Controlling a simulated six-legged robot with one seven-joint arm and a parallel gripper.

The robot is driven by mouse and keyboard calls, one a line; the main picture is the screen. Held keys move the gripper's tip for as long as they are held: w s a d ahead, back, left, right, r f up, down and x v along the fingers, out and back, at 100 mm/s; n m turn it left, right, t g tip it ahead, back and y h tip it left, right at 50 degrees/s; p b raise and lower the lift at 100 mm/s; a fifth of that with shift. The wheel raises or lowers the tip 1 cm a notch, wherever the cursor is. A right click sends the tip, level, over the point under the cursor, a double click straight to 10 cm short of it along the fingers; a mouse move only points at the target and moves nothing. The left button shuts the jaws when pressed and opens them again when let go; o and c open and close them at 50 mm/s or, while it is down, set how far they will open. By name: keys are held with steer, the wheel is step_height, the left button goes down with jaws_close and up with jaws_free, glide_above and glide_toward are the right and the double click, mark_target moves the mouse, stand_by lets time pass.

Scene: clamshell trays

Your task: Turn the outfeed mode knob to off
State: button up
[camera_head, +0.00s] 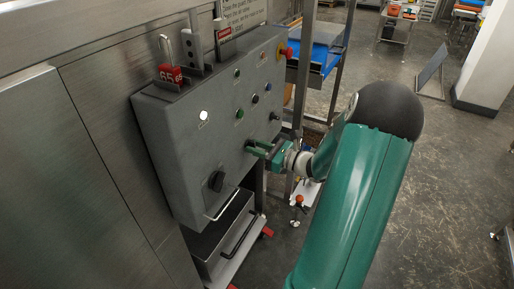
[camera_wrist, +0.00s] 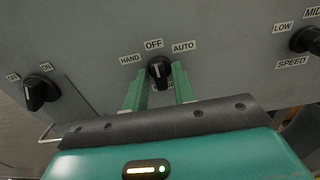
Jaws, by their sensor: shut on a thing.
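The outfeed mode knob (camera_wrist: 159,74) is black with a white pointer mark and sits below the labels HAND (camera_wrist: 130,59), OFF (camera_wrist: 154,45) and AUTO (camera_wrist: 184,47) on the grey panel. Its mark points up, roughly at OFF. My gripper (camera_wrist: 158,83) has one green finger on each side of the knob and is shut on it. In the head view my gripper (camera_head: 262,151) reaches the panel's lower right part and hides the knob.
The grey control box (camera_head: 165,125) also carries an OFF/ON knob (camera_wrist: 38,92) at left and a speed knob (camera_wrist: 306,40) at right. Several buttons and a red stop button (camera_head: 287,52) stand above. A drawer handle (camera_head: 238,235) is below.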

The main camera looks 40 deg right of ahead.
steer(key=o, duration=0.7)
steer(key=v, duration=1.3)
steer(key=shift+s, duration=0.4)
steer(key=shift+d, duration=0.1)
